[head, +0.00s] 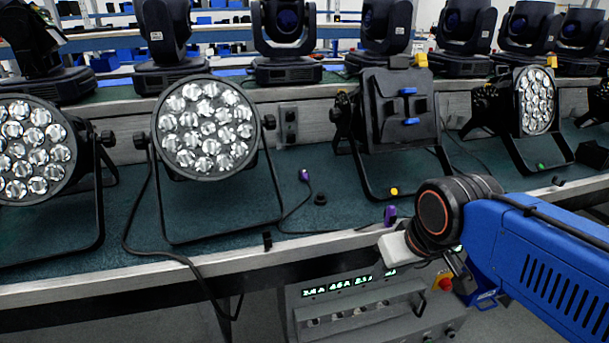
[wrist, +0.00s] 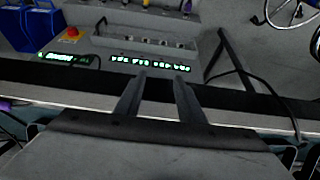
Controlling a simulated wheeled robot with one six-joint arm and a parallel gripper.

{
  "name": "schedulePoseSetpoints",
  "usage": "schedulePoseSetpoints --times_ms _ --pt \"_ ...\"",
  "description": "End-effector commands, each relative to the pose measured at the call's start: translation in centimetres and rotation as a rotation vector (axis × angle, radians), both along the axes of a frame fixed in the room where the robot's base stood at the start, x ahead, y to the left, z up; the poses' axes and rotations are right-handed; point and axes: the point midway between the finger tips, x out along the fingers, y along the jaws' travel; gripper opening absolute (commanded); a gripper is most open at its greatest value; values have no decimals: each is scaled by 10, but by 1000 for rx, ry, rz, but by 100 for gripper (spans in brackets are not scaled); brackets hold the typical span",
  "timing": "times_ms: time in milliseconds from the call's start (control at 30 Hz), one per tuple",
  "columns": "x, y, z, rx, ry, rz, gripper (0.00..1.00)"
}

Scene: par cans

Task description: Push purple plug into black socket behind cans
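A purple plug (head: 304,175) with a dark cable lies on the green bench top, between the middle round can and the square-backed can. A second purple piece (head: 390,215) stands at the bench's front edge, close to my wrist. A purple bit (wrist: 5,104) shows at the left edge of the wrist view; I cannot tell which one it is. A black socket (head: 289,125) sits on the upright board behind the cans. My gripper (wrist: 158,76) is in front of the bench, its two dark fingers apart with nothing between them. In the head view its fingers are mostly hidden.
Par cans (head: 207,127) on black stands line the bench, with a square-backed can (head: 400,108) to the right. Cables run over the front edge. A control box (head: 365,310) with green displays stands below. Bench space between the two cans is mostly clear.

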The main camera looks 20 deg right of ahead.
Motion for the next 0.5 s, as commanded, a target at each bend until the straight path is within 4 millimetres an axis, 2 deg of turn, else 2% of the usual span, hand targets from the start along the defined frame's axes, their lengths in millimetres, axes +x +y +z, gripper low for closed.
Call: schedulePoseSetpoints --times_ms 167,267,367,500 --pt "1 0 1 0 0 0 31" --pt "11 1 7 0 1 0 31" --pt "31 2 20 0 3 1 31" --pt "72 6 43 0 4 -1 31"
